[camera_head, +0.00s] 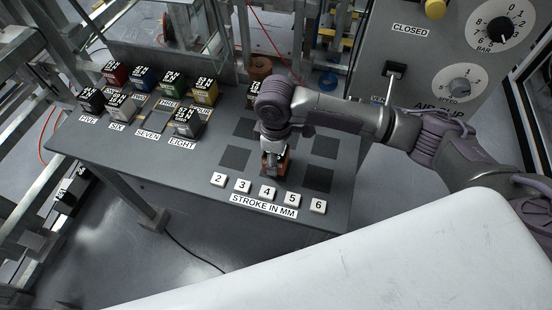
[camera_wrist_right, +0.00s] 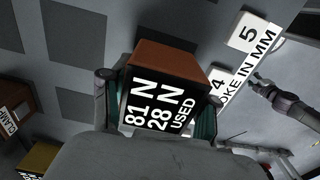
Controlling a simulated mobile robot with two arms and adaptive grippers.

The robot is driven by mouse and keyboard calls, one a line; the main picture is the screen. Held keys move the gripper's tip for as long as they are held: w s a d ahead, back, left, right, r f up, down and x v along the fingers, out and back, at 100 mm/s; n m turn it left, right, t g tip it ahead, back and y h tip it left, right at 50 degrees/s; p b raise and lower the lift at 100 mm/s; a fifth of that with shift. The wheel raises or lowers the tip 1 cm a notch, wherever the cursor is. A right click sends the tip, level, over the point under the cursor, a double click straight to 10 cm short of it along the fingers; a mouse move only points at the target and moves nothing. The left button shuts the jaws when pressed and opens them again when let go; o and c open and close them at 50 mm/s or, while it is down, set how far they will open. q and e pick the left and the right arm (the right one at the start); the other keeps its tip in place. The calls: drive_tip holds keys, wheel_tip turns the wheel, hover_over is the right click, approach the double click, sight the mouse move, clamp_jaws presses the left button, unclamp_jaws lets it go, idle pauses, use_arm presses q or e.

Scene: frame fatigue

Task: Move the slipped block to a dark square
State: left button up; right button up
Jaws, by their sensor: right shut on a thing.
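My right gripper (camera_head: 275,158) is shut on a block (camera_head: 272,166) with orange-brown sides, over the right part of the grey table (camera_head: 165,165). In the right wrist view the block (camera_wrist_right: 165,95) sits between the fingers of my right gripper (camera_wrist_right: 155,105); its black face reads 81 N, 28 N, USED. I cannot tell whether it touches the table. Dark squares (camera_head: 235,158) lie left of it, with others (camera_head: 318,179) to its right. In the right wrist view dark squares (camera_wrist_right: 75,28) show at left. An arm (camera_wrist_right: 290,105) there seems to be my left; its gripper state is unclear.
Number tiles (camera_head: 268,193) and the STROKE IN MM label (camera_head: 263,206) line the front edge. Colored blocks (camera_head: 203,90) stand at the back left, with dark-topped blocks (camera_head: 188,122) in front. A panel with dials (camera_head: 450,80) and a lever stands at the back right.

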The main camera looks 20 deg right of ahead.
drive_tip(key=shift+f, duration=0.65)
drive_tip(key=o, duration=1.4)
drive_tip(key=shift+f, duration=0.15)
drive_tip(key=shift+o, duration=0.2)
wheel_tip(320, 180, up, 12)
drive_tip(key=shift+r, duration=0.15)
